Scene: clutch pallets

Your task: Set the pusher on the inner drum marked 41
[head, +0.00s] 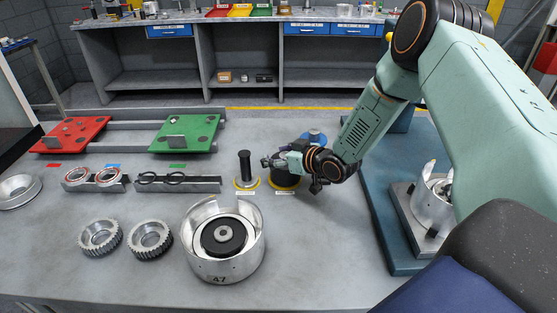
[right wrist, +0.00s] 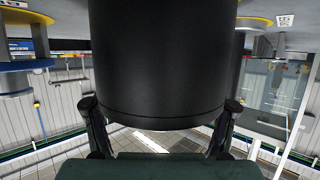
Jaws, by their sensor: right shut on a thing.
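My right gripper (head: 279,162) is shut on a thick black cylinder (head: 284,181), which may be the pusher. The cylinder stands upright at a yellow ring on the table; I cannot tell whether it is lifted. In the right wrist view the black cylinder (right wrist: 160,60) fills the middle between my two fingers. A silver drum marked 47 (head: 222,262) stands at the front centre with a black disc inside. Another silver drum (head: 431,212) sits on a plate at the right, partly hidden by my arm; no number shows on it. I see no 41. My left gripper is out of view.
A slim black-handled piece (head: 244,168) stands on a yellow ring left of my gripper. Two toothed rings (head: 150,240) lie left of drum 47. Red (head: 72,134) and green (head: 186,133) pallets are at the back left.

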